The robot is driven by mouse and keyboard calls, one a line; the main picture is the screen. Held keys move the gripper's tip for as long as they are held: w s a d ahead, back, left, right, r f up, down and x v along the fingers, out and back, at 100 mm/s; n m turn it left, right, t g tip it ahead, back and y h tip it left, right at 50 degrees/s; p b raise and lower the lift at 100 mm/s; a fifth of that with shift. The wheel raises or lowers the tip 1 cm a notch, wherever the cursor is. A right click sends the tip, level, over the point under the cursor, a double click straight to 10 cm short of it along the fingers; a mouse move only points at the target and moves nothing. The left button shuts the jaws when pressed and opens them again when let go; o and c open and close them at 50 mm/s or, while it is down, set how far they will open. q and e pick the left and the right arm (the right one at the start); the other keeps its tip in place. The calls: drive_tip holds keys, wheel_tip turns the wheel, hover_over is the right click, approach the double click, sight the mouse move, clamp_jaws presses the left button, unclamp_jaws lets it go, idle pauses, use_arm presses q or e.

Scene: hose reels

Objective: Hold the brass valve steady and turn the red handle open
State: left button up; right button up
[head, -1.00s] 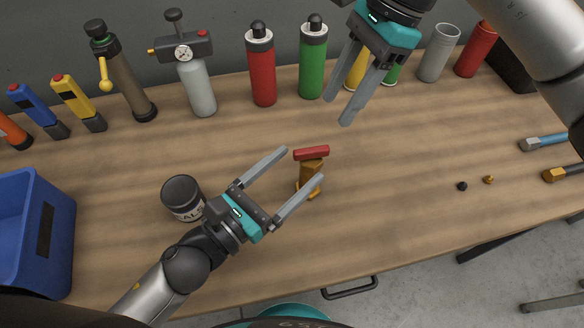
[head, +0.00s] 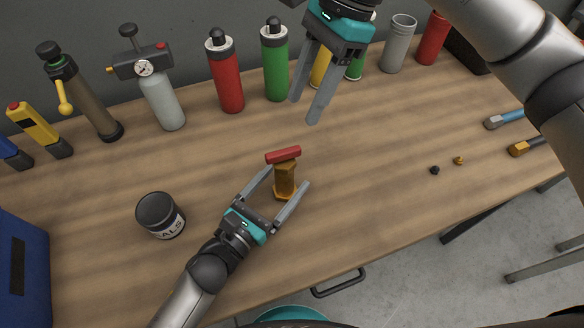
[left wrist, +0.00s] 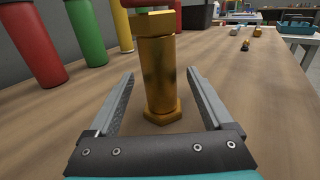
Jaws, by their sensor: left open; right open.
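The brass valve (head: 284,180) stands upright on the wooden bench, with its red handle (head: 283,155) lying across the top. My left gripper (head: 289,179) is open, low over the bench, with one finger on each side of the valve. In the left wrist view the brass body (left wrist: 157,65) stands between the two open fingers (left wrist: 160,92), with gaps visible on both sides. Only part of the red handle shows at the top of that view. My right gripper (head: 305,108) is open and empty, above the bench behind the valve and a little to its right.
A dark labelled jar (head: 160,216) stands left of my left gripper. A red bottle (head: 226,75) and a green bottle (head: 275,62) stand at the back. A blue bin (head: 22,262) is at the left edge. Small fittings (head: 447,165) lie to the right.

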sight(292, 172)
use_arm(q)
drive_tip(key=shift+x, duration=1.65)
drive_tip(key=shift+c, duration=0.2)
clamp_jaws()
